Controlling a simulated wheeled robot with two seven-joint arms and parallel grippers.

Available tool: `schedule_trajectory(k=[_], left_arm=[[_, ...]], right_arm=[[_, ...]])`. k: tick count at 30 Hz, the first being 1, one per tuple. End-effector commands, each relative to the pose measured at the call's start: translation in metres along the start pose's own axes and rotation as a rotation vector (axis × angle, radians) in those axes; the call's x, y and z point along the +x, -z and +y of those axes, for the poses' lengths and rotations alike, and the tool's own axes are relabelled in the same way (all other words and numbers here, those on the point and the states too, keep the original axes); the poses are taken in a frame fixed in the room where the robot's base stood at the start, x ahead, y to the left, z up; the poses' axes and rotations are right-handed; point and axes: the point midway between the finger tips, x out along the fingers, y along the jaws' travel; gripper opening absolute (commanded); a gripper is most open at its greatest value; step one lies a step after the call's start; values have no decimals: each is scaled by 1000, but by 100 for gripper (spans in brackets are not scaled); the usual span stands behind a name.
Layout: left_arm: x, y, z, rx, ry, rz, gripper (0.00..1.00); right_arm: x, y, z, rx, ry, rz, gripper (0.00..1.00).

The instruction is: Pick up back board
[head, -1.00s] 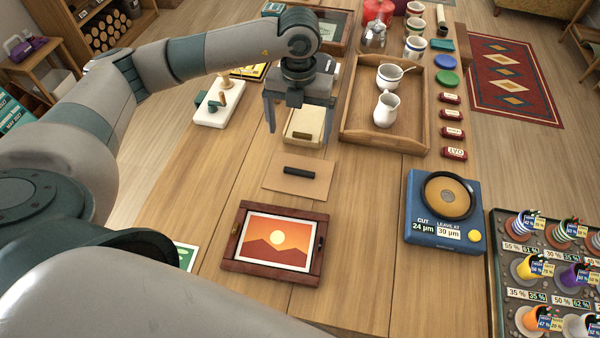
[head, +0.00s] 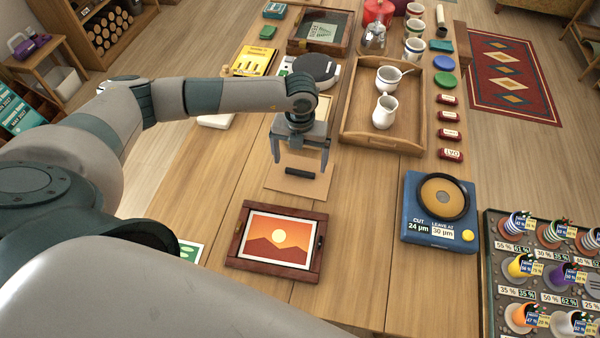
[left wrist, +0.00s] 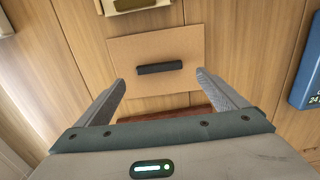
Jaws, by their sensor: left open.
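The back board is a flat tan panel (head: 315,187) with a dark bar-shaped handle (head: 301,171) on it, lying on the wooden table. In the left wrist view the board (left wrist: 190,50) lies beyond the fingertips, its dark handle (left wrist: 160,68) between and ahead of them. My left gripper (head: 299,163) is open and empty, pointing down above the board with a finger to each side of the handle. It also shows in the left wrist view (left wrist: 160,84). A picture frame (head: 232,252) with an orange sunset picture lies just in front of the board. My right gripper is out of view.
A wooden tray (head: 352,134) with a cup and a jug stands behind and to the right. A blue device (head: 425,230) with a round disc sits at right, near a rack of labelled cups (head: 489,270). Bare table lies between frame and blue device.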

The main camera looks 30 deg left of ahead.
Motion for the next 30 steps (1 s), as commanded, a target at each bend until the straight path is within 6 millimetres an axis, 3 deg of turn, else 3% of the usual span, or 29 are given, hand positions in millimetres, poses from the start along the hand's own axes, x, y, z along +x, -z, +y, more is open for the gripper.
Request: schedule_trajectory(k=[10,21,30], left_arm=[[4,-1,0,-2,0,2,92],[45,-4,1,-2,-1,4,92],[52,-5,1,-1,0,1,92]], right_arm=[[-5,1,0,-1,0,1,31],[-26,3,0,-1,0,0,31],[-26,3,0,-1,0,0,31]])
